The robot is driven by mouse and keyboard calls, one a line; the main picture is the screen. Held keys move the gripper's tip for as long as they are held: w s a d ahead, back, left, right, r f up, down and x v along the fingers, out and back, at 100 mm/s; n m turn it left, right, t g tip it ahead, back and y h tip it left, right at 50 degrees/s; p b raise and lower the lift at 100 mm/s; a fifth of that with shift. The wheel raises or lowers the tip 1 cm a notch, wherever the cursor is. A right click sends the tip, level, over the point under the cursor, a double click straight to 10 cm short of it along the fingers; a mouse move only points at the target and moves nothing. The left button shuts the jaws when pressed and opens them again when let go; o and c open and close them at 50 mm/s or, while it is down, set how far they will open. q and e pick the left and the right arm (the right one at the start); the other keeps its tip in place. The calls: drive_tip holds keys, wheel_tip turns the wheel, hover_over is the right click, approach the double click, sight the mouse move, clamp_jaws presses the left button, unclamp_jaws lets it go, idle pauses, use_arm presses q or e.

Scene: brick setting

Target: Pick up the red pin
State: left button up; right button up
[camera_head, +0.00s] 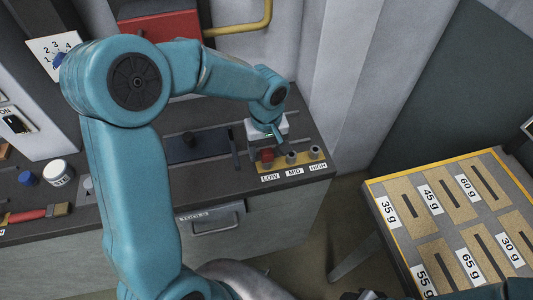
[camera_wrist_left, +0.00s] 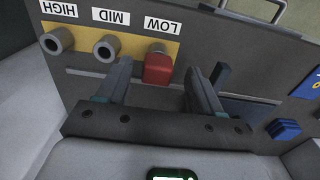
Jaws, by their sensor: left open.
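The red pin (camera_head: 267,155) stands at the LOW socket of a yellow-plated holder on the bench. It also shows in the left wrist view (camera_wrist_left: 158,69), where the LOW label is just behind it. My left gripper (camera_head: 274,140) is over the holder, right by the pin. In the left wrist view my left gripper (camera_wrist_left: 159,70) is open, and the red pin appears between its two fingers, closer to the left one. I cannot tell whether a finger touches it.
The MID (camera_head: 291,158) and HIGH (camera_head: 315,153) sockets stand to the pin's right in the head view and look empty. A dark blue panel (camera_head: 190,147) lies left. A jar (camera_head: 60,173) and brush (camera_head: 42,213) are further left. A weight-labelled tray (camera_head: 377,200) is at right.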

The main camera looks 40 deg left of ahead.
use_arm(q)
drive_tip(key=f, duration=0.2)
drive_tip(key=shift+w+a+f, duration=0.15)
drive_tip(key=shift+w+f, duration=0.2)
drive_tip(key=shift+w, duration=0.05)
drive_tip(key=shift+s+r, duration=0.2)
drive_tip(key=shift+s, duration=0.1)
drive_tip(key=shift+c, duration=0.3)
drive_tip(key=c, duration=0.6)
drive_tip(key=shift+w+f, duration=0.1)
drive_tip(key=shift+w, duration=0.05)
drive_tip(key=c, duration=0.5)
